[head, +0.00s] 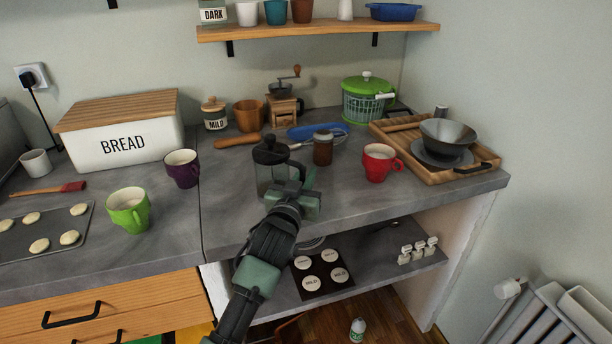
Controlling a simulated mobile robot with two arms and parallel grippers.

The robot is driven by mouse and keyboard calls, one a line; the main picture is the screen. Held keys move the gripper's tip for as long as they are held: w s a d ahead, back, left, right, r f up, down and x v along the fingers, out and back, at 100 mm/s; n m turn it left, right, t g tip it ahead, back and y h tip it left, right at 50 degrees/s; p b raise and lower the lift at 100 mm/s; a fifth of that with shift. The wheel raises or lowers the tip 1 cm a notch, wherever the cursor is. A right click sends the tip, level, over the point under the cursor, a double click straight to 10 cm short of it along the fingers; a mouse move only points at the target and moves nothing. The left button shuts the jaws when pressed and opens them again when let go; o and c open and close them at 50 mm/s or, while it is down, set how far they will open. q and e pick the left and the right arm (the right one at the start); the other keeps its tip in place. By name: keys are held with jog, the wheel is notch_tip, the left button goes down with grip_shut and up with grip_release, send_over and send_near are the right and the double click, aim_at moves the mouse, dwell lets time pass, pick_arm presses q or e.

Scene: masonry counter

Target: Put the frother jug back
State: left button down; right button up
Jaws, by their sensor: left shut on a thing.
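The frother jug (270,164), a clear glass jug with a black lid, is upright over the middle of the grey counter (345,207), near its front half. My left gripper (291,187) is shut on the jug at its near right side. The gripper hides the lower right part of the jug, and I cannot tell whether its base touches the counter. My right gripper does not show.
A brown jar (323,151), a whisk and a blue spoon rest (310,131) lie just behind. A red mug (379,163) and a wooden tray (482,172) stand to the right. Purple (182,169) and green mugs (129,210) stand left. The counter's front right is clear.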

pick_arm(q)
jog(key=c, duration=1.6)
grip_release()
jog(key=shift+f, duration=0.1)
jog(key=shift+o, duration=0.7)
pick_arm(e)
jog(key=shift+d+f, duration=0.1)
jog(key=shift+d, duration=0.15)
pick_arm(q)
jog(key=shift+r, duration=0.3)
jog(key=p+v, duration=0.6)
jog(key=v, duration=0.5)
jog(key=shift+s, duration=0.2)
jog(key=shift+s+a+f, duration=0.1)
jog(key=shift+s+a, duration=0.05)
jog(key=shift+s, duration=0.2)
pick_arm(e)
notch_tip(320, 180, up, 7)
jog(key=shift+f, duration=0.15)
